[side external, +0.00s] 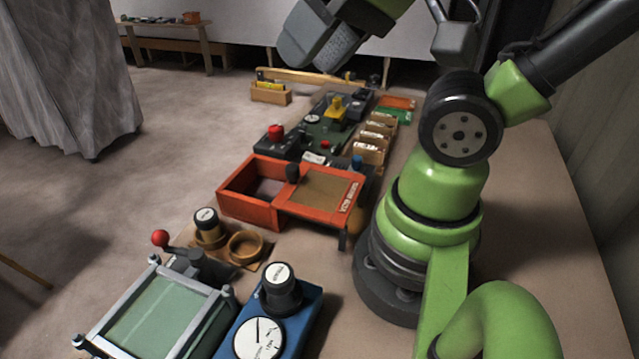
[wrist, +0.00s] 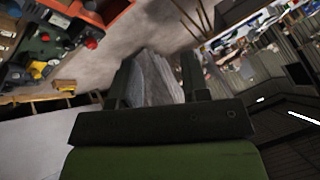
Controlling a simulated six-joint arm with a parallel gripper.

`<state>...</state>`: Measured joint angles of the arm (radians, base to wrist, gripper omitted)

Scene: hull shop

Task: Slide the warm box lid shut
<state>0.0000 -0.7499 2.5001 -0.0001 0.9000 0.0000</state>
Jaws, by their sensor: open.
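The warm box (side external: 248,208) is an orange-red open-topped box in the middle of the bench in the side external view. Its lid (side external: 322,190) has a brown panel in an orange frame and covers the right part. The left part is open and its inside shows. A dark knob (side external: 292,172) stands at the lid's left edge. Part of an orange-red box (wrist: 118,14) shows at the top left of the wrist view. My gripper (wrist: 158,72) is open, with nothing between its fingers, and is well away from the box. Its fingertips are not clear in the side external view.
A blue gauge box (side external: 300,325), a green-topped frame (side external: 155,315) and brown round cups (side external: 245,246) stand in front of the box. Behind it are a red-button unit (side external: 276,133), a yellow-topped part (side external: 335,106) and wooden card trays (side external: 370,150). A grey curtain (side external: 80,70) hangs at left.

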